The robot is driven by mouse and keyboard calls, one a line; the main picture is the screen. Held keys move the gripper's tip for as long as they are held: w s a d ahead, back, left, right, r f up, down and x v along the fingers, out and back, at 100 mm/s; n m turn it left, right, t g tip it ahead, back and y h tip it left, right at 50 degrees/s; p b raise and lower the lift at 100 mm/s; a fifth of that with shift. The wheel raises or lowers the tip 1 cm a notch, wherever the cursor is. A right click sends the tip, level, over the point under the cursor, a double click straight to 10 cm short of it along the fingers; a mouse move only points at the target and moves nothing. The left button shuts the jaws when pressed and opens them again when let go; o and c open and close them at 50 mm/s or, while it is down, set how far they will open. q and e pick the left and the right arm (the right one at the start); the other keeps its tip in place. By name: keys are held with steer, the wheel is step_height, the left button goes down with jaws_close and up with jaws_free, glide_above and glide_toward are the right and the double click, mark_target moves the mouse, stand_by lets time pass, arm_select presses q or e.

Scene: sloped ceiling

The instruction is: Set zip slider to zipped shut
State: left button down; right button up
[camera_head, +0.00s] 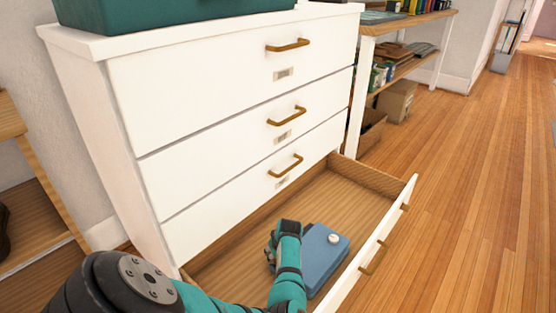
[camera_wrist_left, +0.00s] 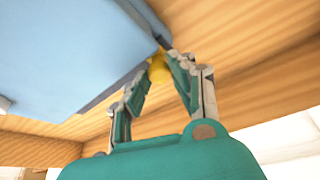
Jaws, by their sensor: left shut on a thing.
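A blue zip case (camera_head: 325,258) lies flat in the open bottom drawer, with a small white round thing (camera_head: 333,239) on its top. In the left wrist view the case (camera_wrist_left: 70,50) fills the upper left, with a darker edge band. A small yellow zip slider (camera_wrist_left: 158,68) shows at the case's corner, between my left fingertips. My left gripper (camera_head: 271,254) is at the case's left side, and in its wrist view the gripper (camera_wrist_left: 155,70) is shut on the yellow slider. The fingers hide part of the slider. In the head view my gripper hides it. My right gripper is not in view.
The open wooden drawer (camera_head: 350,190) has a white front with brass handles at the right. The white dresser (camera_head: 230,100) rises behind it, its upper drawers shut. A green box (camera_head: 150,12) stands on top. Wooden floor (camera_head: 470,190) is clear at the right.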

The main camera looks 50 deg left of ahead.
arm_select(q)
steer(key=shift+s, duration=0.1)
steer(key=c, duration=1.4)
jaws_free()
steer(key=v, duration=0.7)
steer(key=shift+s+d+r, duration=0.1)
steer(key=shift+r, duration=0.05)
